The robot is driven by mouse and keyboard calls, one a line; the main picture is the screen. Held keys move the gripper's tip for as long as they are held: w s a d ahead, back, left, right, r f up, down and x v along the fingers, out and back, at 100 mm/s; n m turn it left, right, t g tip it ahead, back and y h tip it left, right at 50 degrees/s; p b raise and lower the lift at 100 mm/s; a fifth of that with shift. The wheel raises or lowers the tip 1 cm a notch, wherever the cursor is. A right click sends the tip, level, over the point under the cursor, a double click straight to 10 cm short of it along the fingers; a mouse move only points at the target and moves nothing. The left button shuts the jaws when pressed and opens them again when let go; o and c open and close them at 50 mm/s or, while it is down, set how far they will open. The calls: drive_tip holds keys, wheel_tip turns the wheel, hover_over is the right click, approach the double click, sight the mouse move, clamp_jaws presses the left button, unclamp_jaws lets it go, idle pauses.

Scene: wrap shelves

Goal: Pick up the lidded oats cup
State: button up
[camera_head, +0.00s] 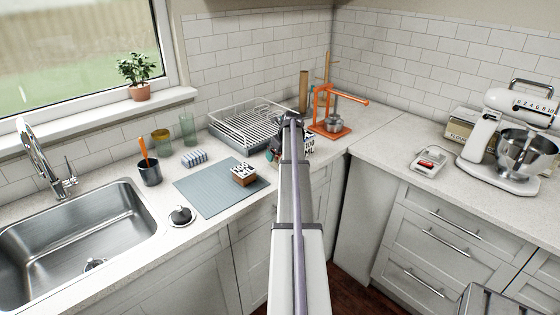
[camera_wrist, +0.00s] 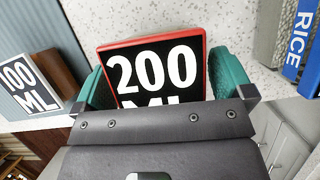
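No cup labelled oats can be made out in either view. In the wrist view, a red-edged block with a black "200 ML" label (camera_wrist: 155,72) lies between the two green fingers of my gripper (camera_wrist: 162,85). The fingers stand apart, one on each side of it. The left finger overlaps its edge, and a thin gap seems to show at the right finger. The lower part of the label is hidden behind my gripper's body. In the head view my own arm hides most of the gripper and what is beneath it.
A "100 ML" block (camera_wrist: 30,88) with brown sides stands left; it also shows on the blue-grey mat (camera_head: 210,195). A blue "RICE" label (camera_wrist: 300,45) is close on the right. A dish rack (camera_head: 245,125) and an orange stand (camera_head: 330,125) are behind my arm's end.

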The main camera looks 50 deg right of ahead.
drive_tip(key=c, duration=0.9)
drive_tip(key=shift+r, duration=0.15)
drive_tip(key=shift+c, duration=0.2)
